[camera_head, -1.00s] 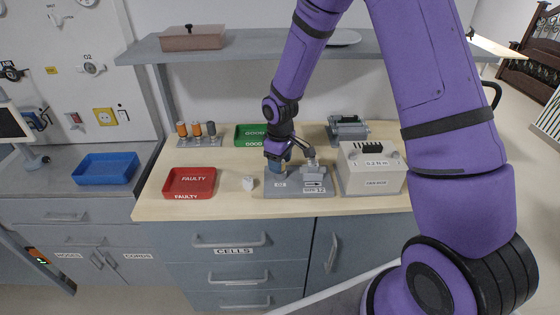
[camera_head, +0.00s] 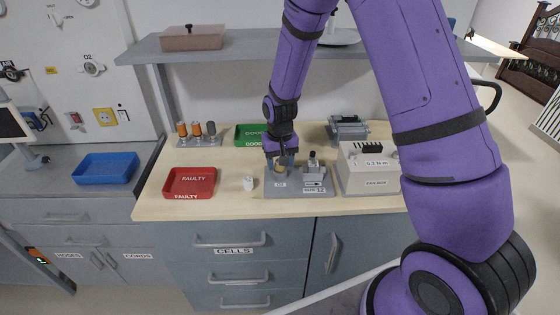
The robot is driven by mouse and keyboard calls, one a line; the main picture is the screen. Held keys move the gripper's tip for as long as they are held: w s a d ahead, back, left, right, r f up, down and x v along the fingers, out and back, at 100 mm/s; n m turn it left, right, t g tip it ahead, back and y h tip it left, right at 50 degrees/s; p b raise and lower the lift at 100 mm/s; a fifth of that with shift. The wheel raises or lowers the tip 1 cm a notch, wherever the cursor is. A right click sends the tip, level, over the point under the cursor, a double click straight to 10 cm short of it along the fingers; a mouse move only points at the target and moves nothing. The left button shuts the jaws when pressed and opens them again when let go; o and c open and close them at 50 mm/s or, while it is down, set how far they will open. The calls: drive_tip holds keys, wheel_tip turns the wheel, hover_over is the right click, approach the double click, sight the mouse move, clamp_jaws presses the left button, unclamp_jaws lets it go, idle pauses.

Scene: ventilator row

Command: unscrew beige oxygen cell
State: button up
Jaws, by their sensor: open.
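A grey fixture (camera_head: 318,188) with white labels sits near the front of the wooden bench. A small beige piece (camera_head: 280,170), which looks like the oxygen cell, shows low in the left part of the fixture, partly hidden by my fingers. My gripper (camera_head: 280,163) points down over it, open, with one finger on each side. I cannot tell whether the fingers touch it. A grey cylinder with a dark top (camera_head: 313,162) stands on the right part of the fixture.
A small white piece (camera_head: 249,184) stands left of the fixture. Further left is a red FAULTY tray (camera_head: 190,183). Behind are a green GOOD tray (camera_head: 249,142) and a rack of cylinders (camera_head: 199,143). A beige box (camera_head: 371,178) stands close on the right. A shelf (camera_head: 250,48) hangs above.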

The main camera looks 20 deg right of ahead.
drive_tip(key=c, duration=0.8)
drive_tip(key=shift+o, duration=0.2)
drive_tip(key=n, duration=0.5)
drive_tip(key=shift+n, duration=0.6)
drive_tip(key=n, duration=0.6)
